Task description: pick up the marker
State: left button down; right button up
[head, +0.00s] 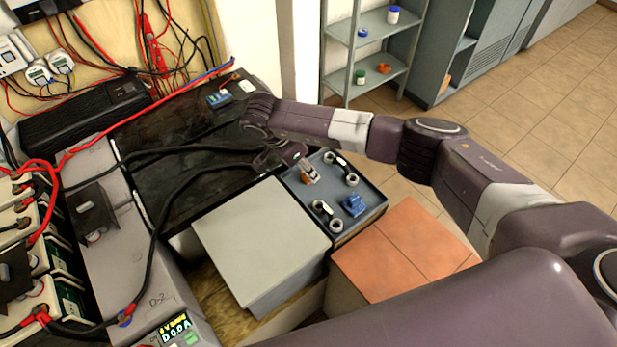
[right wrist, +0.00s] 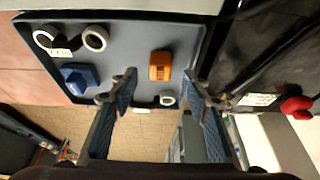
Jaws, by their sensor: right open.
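I cannot clearly make out a marker in either view. A blue-grey tray (head: 352,221) holds small items, and it also shows in the right wrist view (right wrist: 126,64). An orange block-like item (head: 310,175) lies at the tray's left side; in the right wrist view this orange item (right wrist: 160,66) appears between and just beyond the fingertips. My right gripper (head: 291,160) is at the tray's far left edge; in the right wrist view its fingers (right wrist: 160,84) are spread, with nothing held. Contact is not visible. My left gripper is not in view.
The tray also holds a blue item (head: 354,205) and several pale rings (head: 336,226). A grey box (head: 262,238) stands left of the tray, an orange-topped box (head: 404,250) in front. A black battery top (head: 180,165) with cables lies behind. Shelves (head: 368,73) stand at the back.

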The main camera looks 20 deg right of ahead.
jog(key=b+x, duration=0.1)
jog(key=x, duration=0.3)
jog(key=shift+b, duration=0.4)
jog(key=shift+r, duration=0.1)
jog(key=shift+c, duration=0.4)
jog(key=c, duration=0.9)
jog(key=shift+r, duration=0.1)
jog(key=shift+c, duration=0.2)
